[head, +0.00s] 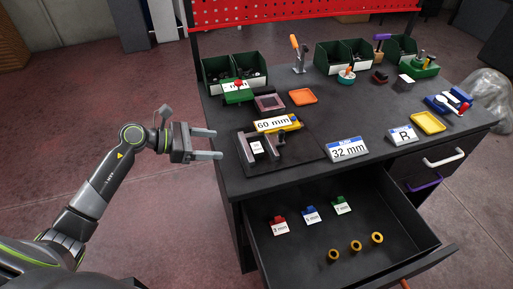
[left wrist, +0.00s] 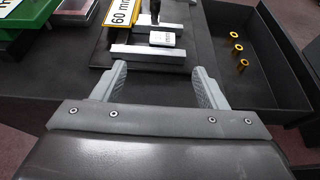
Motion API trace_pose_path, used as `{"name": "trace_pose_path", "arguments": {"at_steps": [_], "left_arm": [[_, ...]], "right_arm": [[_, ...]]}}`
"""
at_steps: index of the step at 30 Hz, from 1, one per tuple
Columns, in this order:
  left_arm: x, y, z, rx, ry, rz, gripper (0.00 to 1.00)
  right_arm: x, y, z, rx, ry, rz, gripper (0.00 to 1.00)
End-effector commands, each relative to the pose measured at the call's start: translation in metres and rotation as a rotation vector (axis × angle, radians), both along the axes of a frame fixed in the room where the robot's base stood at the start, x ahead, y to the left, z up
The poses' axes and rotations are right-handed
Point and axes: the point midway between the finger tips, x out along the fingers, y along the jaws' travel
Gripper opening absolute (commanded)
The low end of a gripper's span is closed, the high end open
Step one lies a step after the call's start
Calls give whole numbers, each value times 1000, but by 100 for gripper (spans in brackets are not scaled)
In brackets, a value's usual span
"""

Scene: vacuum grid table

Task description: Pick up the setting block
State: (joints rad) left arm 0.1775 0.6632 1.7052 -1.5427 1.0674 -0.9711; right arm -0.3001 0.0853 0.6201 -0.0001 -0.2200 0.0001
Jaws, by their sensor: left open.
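No part is clearly marked as the setting block. A small block with a white label (head: 256,147) sits between grey bars on a dark plate (head: 300,160) at the table's near left. It also shows in the left wrist view (left wrist: 162,39), behind the nearer grey bar (left wrist: 148,55). A yellow piece labelled 60 mm (head: 277,123) lies behind it. My left gripper (head: 218,143) is open and empty, just left of the plate. In the left wrist view its fingers (left wrist: 160,68) point toward the bar and the labelled block, apart from them. My right gripper is out of view.
An open drawer (head: 320,226) below holds small tagged pieces and yellow rings (head: 356,246). A 32 mm sign (head: 348,149) stands right of the plate. Green bins (head: 234,68), an orange tray (head: 303,97) and a yellow tray (head: 429,123) occupy the tabletop.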

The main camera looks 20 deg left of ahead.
Motion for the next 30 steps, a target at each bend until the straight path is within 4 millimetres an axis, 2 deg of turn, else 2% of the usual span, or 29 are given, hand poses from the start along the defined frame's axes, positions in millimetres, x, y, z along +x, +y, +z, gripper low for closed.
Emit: {"name": "trace_pose_path", "arguments": {"at_steps": [10,20,26,30], "left_arm": [[28,-42,-17,-8,2,0,66],[39,-60,-27,-3,2,0,66],[50,-83,-33,-7,5,0,66],[58,-94,-42,-5,2,2,66]], "right_arm": [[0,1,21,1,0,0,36],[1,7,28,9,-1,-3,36],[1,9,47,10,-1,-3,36],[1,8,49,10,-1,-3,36]]}}
